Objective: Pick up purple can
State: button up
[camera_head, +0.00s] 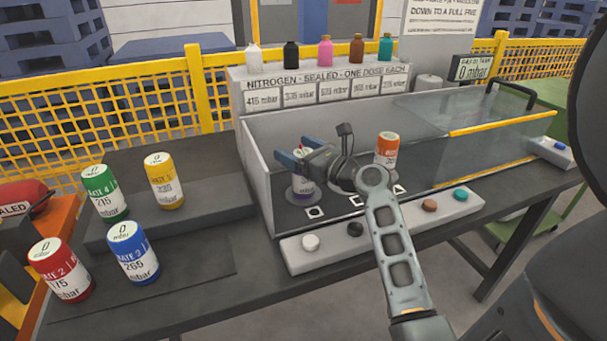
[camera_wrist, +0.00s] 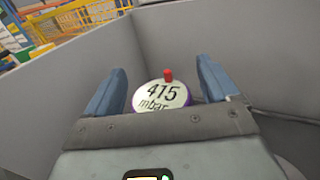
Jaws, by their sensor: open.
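The purple can (camera_head: 302,187) stands upright on a round base inside the grey open-topped box, near its left end. In the wrist view its white top reads "475 mbar" (camera_wrist: 162,95), with a small red knob and a purple rim. My gripper (camera_head: 295,158) is at the can's upper part, its blue fingers on either side. In the wrist view my gripper (camera_wrist: 160,90) has a finger left and right of the can, with a visible gap on the left. The fingers partly hide the can's body in the head view.
An orange can (camera_head: 387,149) stands right of my gripper in the box (camera_head: 262,190). Green, yellow, red and blue cans stand left on the table. Coloured buttons (camera_head: 354,229) line the front strip. Small bottles (camera_head: 325,52) stand behind. The box walls are close to my gripper.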

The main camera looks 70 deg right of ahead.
jog(key=shift+c, duration=0.2)
grip_shut()
dwell(0.6)
